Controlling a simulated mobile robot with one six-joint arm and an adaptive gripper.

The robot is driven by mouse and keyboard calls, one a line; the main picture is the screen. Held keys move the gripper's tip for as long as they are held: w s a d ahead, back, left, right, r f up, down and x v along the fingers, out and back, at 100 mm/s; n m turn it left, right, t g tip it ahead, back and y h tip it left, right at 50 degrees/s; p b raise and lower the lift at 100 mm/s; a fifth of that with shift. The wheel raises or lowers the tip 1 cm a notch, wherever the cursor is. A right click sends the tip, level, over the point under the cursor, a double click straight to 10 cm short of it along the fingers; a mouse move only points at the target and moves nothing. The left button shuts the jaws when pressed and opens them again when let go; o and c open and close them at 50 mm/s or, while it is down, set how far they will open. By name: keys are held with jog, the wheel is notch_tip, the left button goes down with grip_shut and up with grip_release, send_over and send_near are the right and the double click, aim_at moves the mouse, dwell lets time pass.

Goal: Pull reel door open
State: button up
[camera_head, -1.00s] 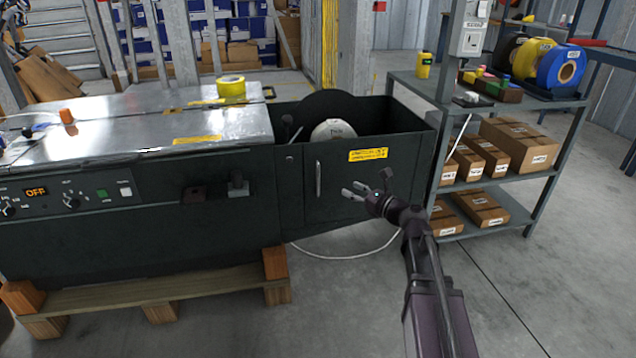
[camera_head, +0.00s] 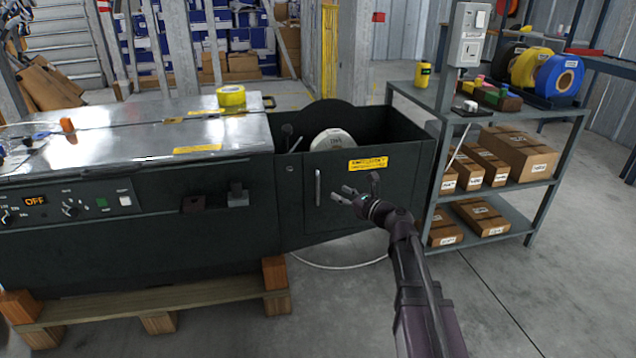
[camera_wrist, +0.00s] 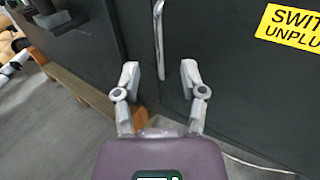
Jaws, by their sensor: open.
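The reel door (camera_head: 348,200) is a dark panel on the front of the machine's right-hand box. It looks shut. A vertical silver handle (camera_head: 318,187) is on its left side, and a yellow label is at its upper right. My gripper (camera_head: 354,188) is open and empty, a little to the right of the handle in the head view. In the wrist view my open fingers (camera_wrist: 160,72) point at the door, and the handle (camera_wrist: 159,40) stands ahead between them. The fingers look apart from the handle. The white reel (camera_head: 332,140) shows inside the open-topped box.
The grey shelf (camera_head: 500,188) with brown boxes stands close on the right. A wooden pallet (camera_head: 150,300) carries the machine at the lower left. A white cable (camera_head: 340,266) lies on the floor below the box. Floor in front is clear.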

send_over(318, 201)
jog(key=shift+w, duration=0.35)
dwell(0.3)
grip_shut()
